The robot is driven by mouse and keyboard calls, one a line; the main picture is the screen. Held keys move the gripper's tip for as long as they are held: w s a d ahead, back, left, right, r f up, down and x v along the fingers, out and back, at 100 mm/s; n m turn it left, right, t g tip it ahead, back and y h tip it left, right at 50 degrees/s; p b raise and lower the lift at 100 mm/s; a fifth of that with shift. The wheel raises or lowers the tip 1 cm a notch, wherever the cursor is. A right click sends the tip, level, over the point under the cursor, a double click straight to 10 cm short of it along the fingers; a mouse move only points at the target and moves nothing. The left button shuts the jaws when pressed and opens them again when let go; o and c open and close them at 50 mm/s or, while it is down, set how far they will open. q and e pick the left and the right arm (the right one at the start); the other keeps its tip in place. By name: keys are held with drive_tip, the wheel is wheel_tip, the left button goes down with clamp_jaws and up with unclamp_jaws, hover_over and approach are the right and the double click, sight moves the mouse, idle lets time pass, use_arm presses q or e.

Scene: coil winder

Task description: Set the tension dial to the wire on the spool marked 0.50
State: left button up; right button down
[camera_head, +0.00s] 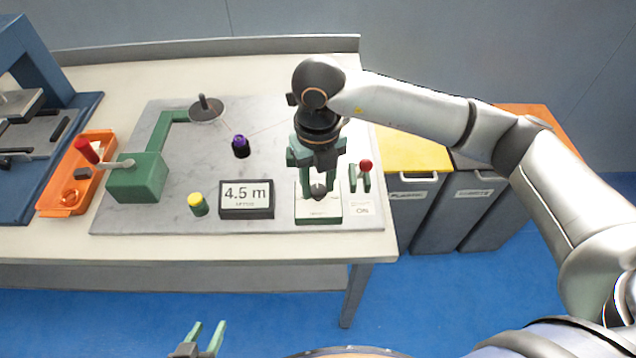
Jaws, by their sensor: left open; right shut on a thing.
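The tension dial is a dark knob (318,192) on a small white-topped unit with a green base (318,218), at the right of the grey board. My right gripper (319,190) reaches down from above and is shut on the knob, its green fingers on either side. The dial's scale and pointer are mostly hidden and too small to read. My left gripper (207,335) is open and empty at the bottom of the view, in front of the table and away from everything on it. No spool with a readable 0.50 mark shows.
A display reading 4.5 m (246,198) and a yellow-topped button (198,204) stand left of the dial. A red-knobbed lever (365,170) is close on its right, beside an ON label (362,210). Behind are a purple-topped post (240,146) and a green winder (137,177) with red-handled crank.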

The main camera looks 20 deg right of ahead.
sight(318, 189)
drive_tip(key=m, duration=0.5)
drive_tip(key=shift+m, duration=0.8)
drive_tip(key=shift+c, duration=2.3)
unclamp_jaws()
wheel_tip(318, 189, up, 13)
drive_tip(key=shift+f, duration=0.2)
